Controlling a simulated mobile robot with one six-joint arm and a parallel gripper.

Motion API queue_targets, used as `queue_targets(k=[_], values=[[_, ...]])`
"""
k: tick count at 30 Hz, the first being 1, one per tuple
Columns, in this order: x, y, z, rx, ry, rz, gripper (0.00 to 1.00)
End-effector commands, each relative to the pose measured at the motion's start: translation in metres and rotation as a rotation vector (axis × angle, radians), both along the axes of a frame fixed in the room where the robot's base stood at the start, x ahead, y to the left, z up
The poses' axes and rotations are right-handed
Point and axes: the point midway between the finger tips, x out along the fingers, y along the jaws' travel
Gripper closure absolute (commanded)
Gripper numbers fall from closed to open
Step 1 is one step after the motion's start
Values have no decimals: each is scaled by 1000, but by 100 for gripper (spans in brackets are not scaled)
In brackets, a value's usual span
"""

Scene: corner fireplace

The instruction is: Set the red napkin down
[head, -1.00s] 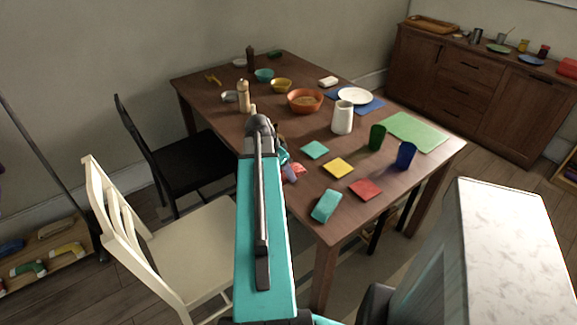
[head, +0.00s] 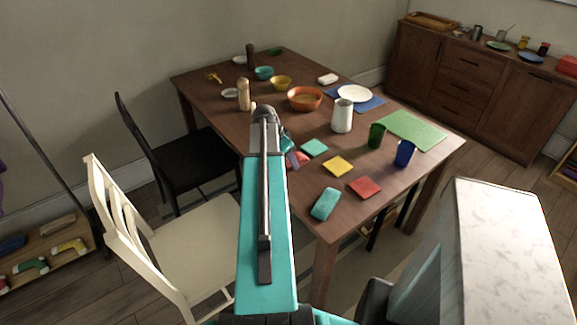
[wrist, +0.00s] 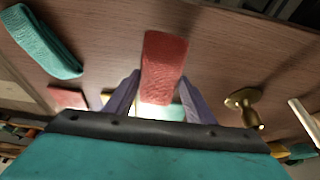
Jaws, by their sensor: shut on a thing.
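The red napkin (wrist: 164,62) is a small folded cloth in the wrist view. My gripper (wrist: 162,88) is shut on it, with a purple finger on each side, and the cloth sticks out past the fingertips. In the head view, the red napkin (head: 299,158) shows only in part beside my gripper (head: 292,156), over the left-middle of the wooden table (head: 285,197). My own arm hides most of the gripper there. I cannot tell whether the napkin touches the tabletop.
A teal folded cloth (head: 325,204) and teal (head: 315,147), yellow (head: 338,166) and red (head: 365,187) squares lie right of the gripper. A white jug (head: 342,116) stands behind. A brass object (wrist: 243,103) stands close to the gripper. A cream chair (head: 180,245) is left.

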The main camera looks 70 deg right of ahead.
Motion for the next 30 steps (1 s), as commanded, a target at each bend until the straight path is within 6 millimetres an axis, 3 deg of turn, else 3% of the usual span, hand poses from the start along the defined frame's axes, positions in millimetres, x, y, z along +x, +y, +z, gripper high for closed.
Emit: queue_targets(k=[5, 16, 30], values=[[0, 0, -4, 0, 0, 1, 72], [0, 0, -32, 0, 1, 0, 72], [0, 0, -38, 0, 0, 0, 72]])
